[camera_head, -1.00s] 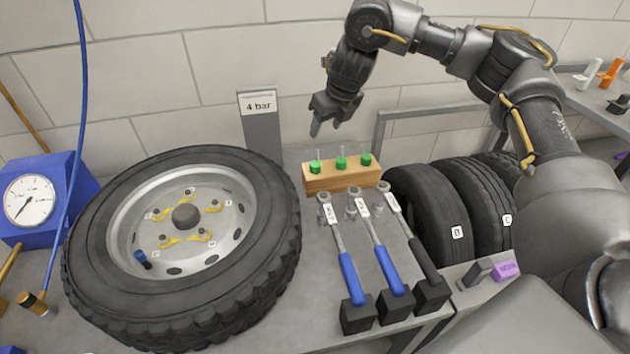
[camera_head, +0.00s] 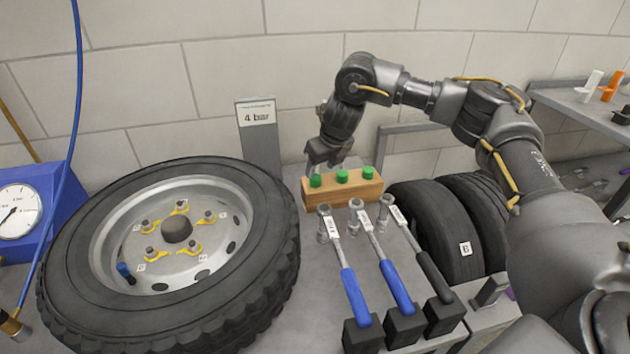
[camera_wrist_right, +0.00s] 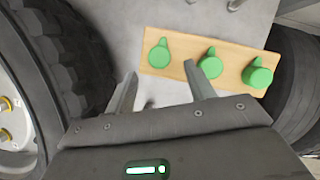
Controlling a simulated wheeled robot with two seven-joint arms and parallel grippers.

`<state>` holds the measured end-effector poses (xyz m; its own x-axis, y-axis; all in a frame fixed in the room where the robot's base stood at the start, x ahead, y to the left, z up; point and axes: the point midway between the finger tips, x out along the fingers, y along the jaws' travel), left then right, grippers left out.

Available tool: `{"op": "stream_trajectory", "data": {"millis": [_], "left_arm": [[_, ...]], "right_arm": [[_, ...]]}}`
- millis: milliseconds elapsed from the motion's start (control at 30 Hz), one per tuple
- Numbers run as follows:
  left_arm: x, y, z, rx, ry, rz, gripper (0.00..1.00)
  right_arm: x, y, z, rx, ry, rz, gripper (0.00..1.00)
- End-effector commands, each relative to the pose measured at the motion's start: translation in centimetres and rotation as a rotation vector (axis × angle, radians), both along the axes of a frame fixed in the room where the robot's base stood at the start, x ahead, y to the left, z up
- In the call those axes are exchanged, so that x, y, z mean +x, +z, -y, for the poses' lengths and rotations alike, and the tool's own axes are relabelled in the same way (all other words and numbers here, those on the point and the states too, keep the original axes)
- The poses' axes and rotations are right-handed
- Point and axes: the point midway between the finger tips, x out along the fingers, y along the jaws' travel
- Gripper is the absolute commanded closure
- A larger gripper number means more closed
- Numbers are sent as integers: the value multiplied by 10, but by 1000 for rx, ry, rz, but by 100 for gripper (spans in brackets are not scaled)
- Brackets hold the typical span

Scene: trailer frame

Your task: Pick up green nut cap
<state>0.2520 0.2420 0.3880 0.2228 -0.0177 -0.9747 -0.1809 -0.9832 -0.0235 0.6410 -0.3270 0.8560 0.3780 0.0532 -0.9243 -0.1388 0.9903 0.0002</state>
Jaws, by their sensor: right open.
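Three green nut caps sit in a row on a wooden block (camera_head: 343,191): a left one (camera_head: 316,180), a middle one (camera_head: 342,176) and a right one (camera_head: 368,172). In the right wrist view the caps (camera_wrist_right: 158,54) (camera_wrist_right: 210,64) (camera_wrist_right: 257,75) show on the block (camera_wrist_right: 183,66). My right gripper (camera_head: 325,168) is open and empty, above and behind the block near the left cap. In the wrist view its fingers (camera_wrist_right: 162,85) point at the block; the right fingertip overlaps the block's edge between the left and middle caps. My left gripper is not in view.
A wheel with a tire (camera_head: 170,250) lies left of the block. Several torque wrenches (camera_head: 362,250) stand in front of it. Upright tires (camera_head: 435,235) are at right. A "4 bar" sign post (camera_head: 258,125) stands behind, near the wall.

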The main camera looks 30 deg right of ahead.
Motion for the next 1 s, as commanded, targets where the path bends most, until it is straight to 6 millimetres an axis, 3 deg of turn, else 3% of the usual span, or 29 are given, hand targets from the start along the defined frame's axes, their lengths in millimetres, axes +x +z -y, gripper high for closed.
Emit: {"op": "stream_trajectory", "data": {"millis": [133, 433, 733, 1000], "left_arm": [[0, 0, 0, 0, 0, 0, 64], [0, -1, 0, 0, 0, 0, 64], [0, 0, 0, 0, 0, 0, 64], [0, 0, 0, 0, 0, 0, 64]], "right_arm": [[4, -6, -1, 0, -1, -1, 46], [22, -42, -3, -1, -1, -2, 46], [24, -46, -3, 0, 0, 0, 46], [24, -46, -3, 0, -1, 0, 81]]}}
